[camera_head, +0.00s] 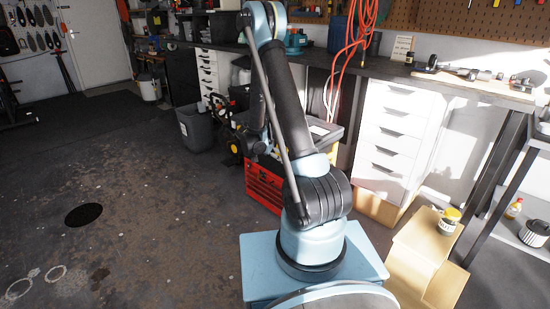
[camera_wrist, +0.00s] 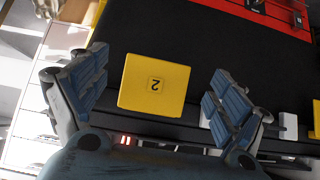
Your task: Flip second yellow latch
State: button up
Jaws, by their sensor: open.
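The yellow latch marked 2 (camera_wrist: 153,87) is in the middle of the wrist view, on a black surface. Its number appears upside down. My gripper (camera_wrist: 158,75) is open, with one blue-grey finger on each side of the latch and a visible gap to each. I cannot tell how far the fingertips are above it. Another yellow piece (camera_wrist: 316,112) is cut off at the right edge. In the head view, a red toolbox (camera_head: 264,186) stands behind my arm, which hides part of it. My gripper is not clear in that view.
In the wrist view, a red part (camera_wrist: 262,10) is at the top right. The floor at left is mostly clear.

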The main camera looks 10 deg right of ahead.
jog(key=v, duration=1.1)
jog(key=shift+a+r, duration=0.15)
jog(key=shift+a, duration=0.05)
jog(key=shift+s+r, duration=0.1)
jog(key=s+d+r+n+g+y, duration=0.1)
jog(key=s+d+r+n, duration=0.1)
jog(key=s+d+r, duration=0.3)
jog(key=s+r+n+g+y, duration=0.1)
jog(key=s+r+n, duration=0.15)
jog(key=s, duration=0.45)
jog(key=s+d+r+n+y, duration=0.1)
jog(key=s+d+r, duration=0.25)
jog(key=s, duration=0.35)
jog(key=s+a+f+n+g+y, duration=0.1)
jog(key=s+n+y, duration=0.3)
jog(key=s, duration=1.6)
jog(key=shift+a+f+n, duration=0.2)
jog(key=shift+f+n, duration=0.1)
jog(key=shift+n, duration=0.45)
